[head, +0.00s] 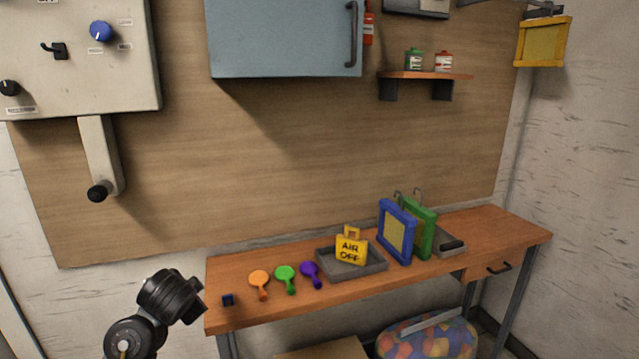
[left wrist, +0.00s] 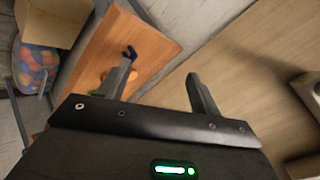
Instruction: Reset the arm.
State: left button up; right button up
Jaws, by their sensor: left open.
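My left gripper (left wrist: 158,70) shows in the left wrist view with its two fingers spread and nothing between them. It is in the air in front of the wooden board, apart from the workbench. In the head view a dark part of my left arm (head: 168,297) shows at the lower left, beside the bench's left end; the fingertips cannot be made out there. My right gripper is in neither view.
A control box (head: 75,70) and cabinet (head: 285,40) hang above.

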pick_arm(q)
jog(key=s+d+f+n+g+h, duration=0.1)
jog(key=s+d+f+g, duration=0.15)
jog(key=s+f, duration=0.85)
jog(key=s+d+f+n+g+h, duration=0.15)
jog(key=s+f, duration=0.25)
jog(key=s, duration=0.5)
jog(key=s+d+f+n+g, duration=0.15)
jog(key=s+f, duration=0.25)
jog(key=s, duration=0.6)
jog(key=s+f+n+h, duration=0.15)
jog(key=s+f, duration=0.25)
jog(key=s, duration=0.5)
notch_tip(320, 180, down, 26)
jog(key=s+g, duration=0.2)
jog(key=s+a+f+y, duration=0.1)
jog(key=s+a+f, duration=0.1)
jog(key=s+f, duration=1.3)
jog(key=shift+s+a+f+g, duration=0.35)
jog(key=shift+s+g, duration=0.1)
jog(key=shift+s, duration=0.15)
